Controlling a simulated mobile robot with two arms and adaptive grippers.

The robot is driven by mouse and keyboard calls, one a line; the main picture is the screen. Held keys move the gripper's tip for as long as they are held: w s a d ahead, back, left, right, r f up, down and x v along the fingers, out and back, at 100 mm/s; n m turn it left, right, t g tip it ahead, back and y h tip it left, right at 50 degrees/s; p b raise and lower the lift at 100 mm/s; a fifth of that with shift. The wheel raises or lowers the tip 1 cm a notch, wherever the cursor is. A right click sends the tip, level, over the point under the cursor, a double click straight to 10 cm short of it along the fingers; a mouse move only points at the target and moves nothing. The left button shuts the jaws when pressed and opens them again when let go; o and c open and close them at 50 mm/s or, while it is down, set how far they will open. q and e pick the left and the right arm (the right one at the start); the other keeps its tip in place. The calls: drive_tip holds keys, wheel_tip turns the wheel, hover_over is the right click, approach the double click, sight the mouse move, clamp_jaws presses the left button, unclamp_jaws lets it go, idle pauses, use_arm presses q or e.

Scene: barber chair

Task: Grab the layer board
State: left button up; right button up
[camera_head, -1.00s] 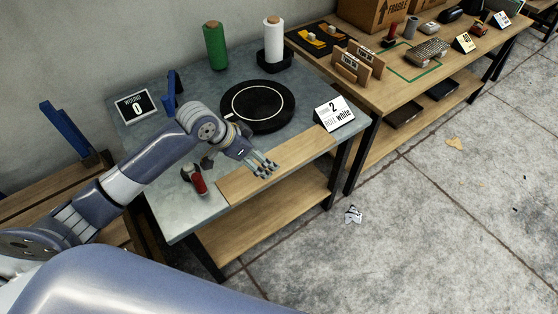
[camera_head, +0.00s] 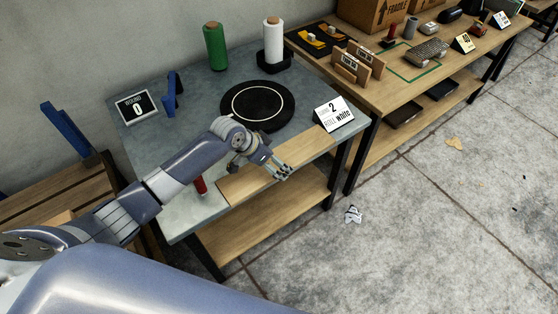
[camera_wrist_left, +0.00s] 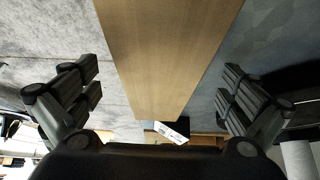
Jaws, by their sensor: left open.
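The layer board appears to be the long light-wood plank (camera_head: 236,187) lying along the front edge of the grey-topped table (camera_head: 185,217). My left gripper (camera_head: 284,172) is over the front edge of this plank, near its middle, and hides part of it. In the left wrist view the plank (camera_wrist_left: 168,50) runs lengthwise between the spread fingers of my left gripper (camera_wrist_left: 158,82). The gripper is open and empty, with a gap on both sides of the plank. My right gripper is not in view.
A black round turntable (camera_head: 258,104) sits behind the board. A red-handled tool (camera_head: 200,185) is partly hidden by my arm. Green (camera_head: 215,46) and white (camera_head: 273,41) rolls stand at the back. Floor in front is mostly clear.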

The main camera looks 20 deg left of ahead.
use_arm(q)
drive_tip(key=shift+w+f, duration=0.1)
drive_tip(key=shift+f, duration=0.1)
drive_tip(key=c, duration=1.2)
drive_tip(key=shift+c, duration=0.2)
drive_tip(key=shift+r, duration=0.15)
drive_tip(key=shift+c, duration=0.2)
